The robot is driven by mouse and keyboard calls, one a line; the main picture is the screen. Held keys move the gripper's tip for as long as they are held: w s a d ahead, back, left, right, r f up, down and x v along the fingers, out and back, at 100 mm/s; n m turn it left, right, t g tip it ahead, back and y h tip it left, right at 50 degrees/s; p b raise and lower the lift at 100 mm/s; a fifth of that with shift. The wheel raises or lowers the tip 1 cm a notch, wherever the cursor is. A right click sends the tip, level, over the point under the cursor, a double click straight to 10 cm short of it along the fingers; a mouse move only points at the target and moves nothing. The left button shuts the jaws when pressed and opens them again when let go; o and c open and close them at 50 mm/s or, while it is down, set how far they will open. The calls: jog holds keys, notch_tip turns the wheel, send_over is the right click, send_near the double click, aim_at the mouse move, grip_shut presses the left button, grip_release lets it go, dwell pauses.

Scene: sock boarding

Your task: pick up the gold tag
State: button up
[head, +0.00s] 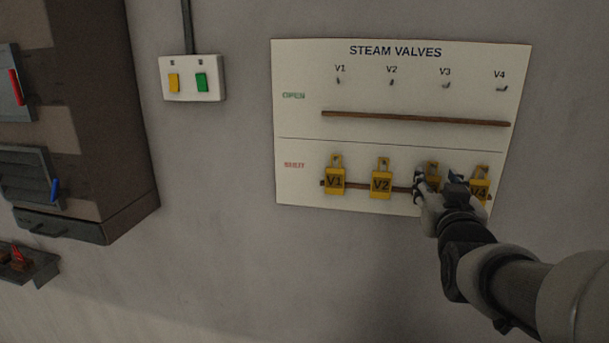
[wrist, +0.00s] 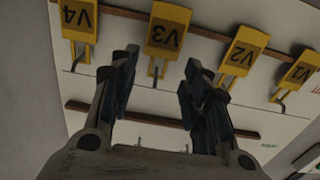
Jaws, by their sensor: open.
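Several gold-yellow tags hang on the lower SHUT row of the steam valves board: V1 (head: 335,181), V2 (head: 381,184), V3 (head: 433,169) and V4 (head: 482,184). They look alike apart from their lettering, so I cannot tell which one is meant by colour alone. My gripper (head: 438,183) is at the V3 tag and hides most of it in the head view. In the wrist view my gripper (wrist: 160,77) is open, and the V3 tag (wrist: 167,27) lies just beyond the fingertips, with its hook between them. I cannot tell whether they touch.
The board (head: 300,130) has an empty upper OPEN row with a brown rail (head: 415,118) and small hooks. A switch box (head: 193,78) with yellow and green switches is on the wall. A dark cabinet (head: 90,110) stands at the left. The wall between is clear.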

aim_at(430, 171)
jog(key=x, duration=0.3)
jog(key=shift+w+d+f, duration=0.1)
jog(key=shift+w+f, duration=0.05)
jog(key=shift+w, duration=0.05)
jog(key=shift+s, duration=0.1)
jog(key=shift+c, duration=0.2)
jog(key=c, duration=0.4)
jog(key=shift+s+r, duration=0.2)
jog(key=shift+r, duration=0.1)
jog(key=s+a+r, duration=0.1)
jog(key=s+r, duration=0.1)
jog(key=s, duration=0.2)
jog(key=s+a+r, duration=0.1)
jog(key=s+r, duration=0.2)
jog(key=s, duration=0.1)
jog(key=s+a+r, duration=0.2)
jog(key=s, duration=0.3)
jog(key=shift+r, duration=0.25)
